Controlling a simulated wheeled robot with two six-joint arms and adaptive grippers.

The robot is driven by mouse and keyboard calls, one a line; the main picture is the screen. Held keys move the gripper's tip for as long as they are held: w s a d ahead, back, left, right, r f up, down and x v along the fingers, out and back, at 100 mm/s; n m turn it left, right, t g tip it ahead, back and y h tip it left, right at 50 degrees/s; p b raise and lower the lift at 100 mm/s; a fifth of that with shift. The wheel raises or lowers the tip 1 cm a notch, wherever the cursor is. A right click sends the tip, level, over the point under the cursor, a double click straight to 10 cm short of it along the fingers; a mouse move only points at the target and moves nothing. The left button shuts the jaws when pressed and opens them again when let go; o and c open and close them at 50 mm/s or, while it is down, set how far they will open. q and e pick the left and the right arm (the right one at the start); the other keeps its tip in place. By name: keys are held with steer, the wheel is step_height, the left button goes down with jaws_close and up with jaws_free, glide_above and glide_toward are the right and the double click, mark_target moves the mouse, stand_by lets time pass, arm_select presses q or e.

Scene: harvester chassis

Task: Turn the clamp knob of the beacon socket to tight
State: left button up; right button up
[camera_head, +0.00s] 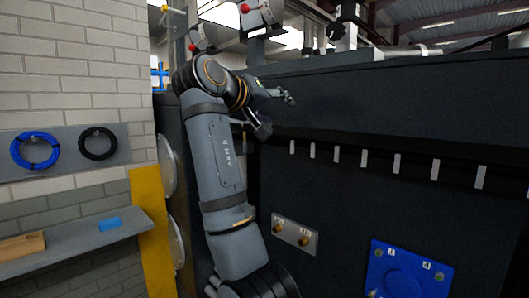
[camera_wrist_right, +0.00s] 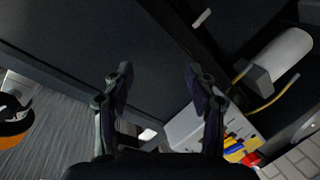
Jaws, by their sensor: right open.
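My right gripper (camera_head: 279,109) is in front of the upper part of the dark chassis wall (camera_head: 330,105), its arm rising from the bottom middle. In the right wrist view its two fingers (camera_wrist_right: 159,75) are spread apart with nothing between them, facing a plain dark surface. I cannot make out the beacon socket or its clamp knob for certain. A dark fitting on a grey mount (camera_head: 346,33) stands on the chassis top; it is too small to identify. Red-topped parts (camera_head: 244,8) show at the upper middle. My left gripper is not in view.
A grey plate with brass fittings (camera_head: 295,235) and a blue panel (camera_head: 408,272) are low on the chassis. A yellow post (camera_head: 150,225) and wall shelf (camera_head: 70,241) stand left. The right wrist view shows a white cylinder (camera_wrist_right: 286,54) with yellow cable at right.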

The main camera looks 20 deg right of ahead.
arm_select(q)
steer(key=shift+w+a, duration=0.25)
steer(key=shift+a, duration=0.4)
arm_select(e)
steer(key=w+f+n+y, duration=0.1)
steer(key=w+f, duration=0.3)
steer(key=f, duration=0.6)
steer(key=shift+w+d+f+y, duration=0.2)
steer(key=shift+f+y, duration=0.1)
steer(key=shift+y, duration=0.1)
